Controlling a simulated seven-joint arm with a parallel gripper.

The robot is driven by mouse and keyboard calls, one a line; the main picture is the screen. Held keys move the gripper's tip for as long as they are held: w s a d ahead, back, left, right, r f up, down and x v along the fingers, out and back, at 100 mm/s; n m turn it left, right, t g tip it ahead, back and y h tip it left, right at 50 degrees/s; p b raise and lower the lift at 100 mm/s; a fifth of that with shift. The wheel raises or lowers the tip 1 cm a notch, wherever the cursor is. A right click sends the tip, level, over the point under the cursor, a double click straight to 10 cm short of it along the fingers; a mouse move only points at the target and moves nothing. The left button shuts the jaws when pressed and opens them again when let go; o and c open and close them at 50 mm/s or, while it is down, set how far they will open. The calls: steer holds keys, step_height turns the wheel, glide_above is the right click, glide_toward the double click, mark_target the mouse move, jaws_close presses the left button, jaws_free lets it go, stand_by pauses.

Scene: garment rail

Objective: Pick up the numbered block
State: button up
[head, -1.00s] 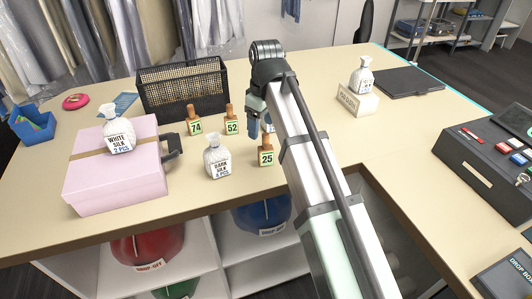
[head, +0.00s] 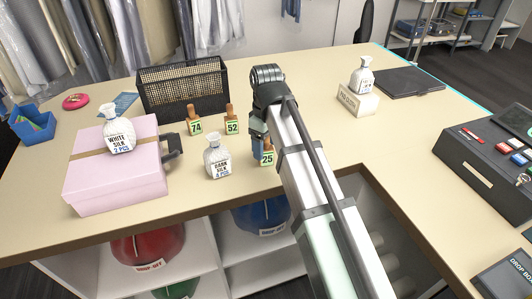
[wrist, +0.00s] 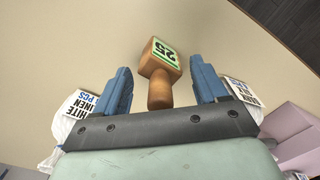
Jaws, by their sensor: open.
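Three numbered blocks with wooden handles stand upright on the table: 74 (head: 195,126), 52 (head: 232,126) and 25 (head: 268,158). My gripper (head: 260,147) is low over block 25 and hides part of it in the head view. In the wrist view, block 25 (wrist: 164,56) and its round wooden handle are between my two blue fingers (wrist: 160,82). The fingers are open, with a gap on each side of the handle. Its green label with 25 is readable.
A white linen bottle (wrist: 75,112) is close on the other side in the wrist view. A pink box (head: 100,185) with a white silk bottle (head: 118,132) is at left, a black mesh basket (head: 182,92) behind.

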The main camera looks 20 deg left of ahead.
steer(key=shift+f, duration=0.65)
steer(key=c, duration=1.1)
steer(key=shift+r, duration=5.05)
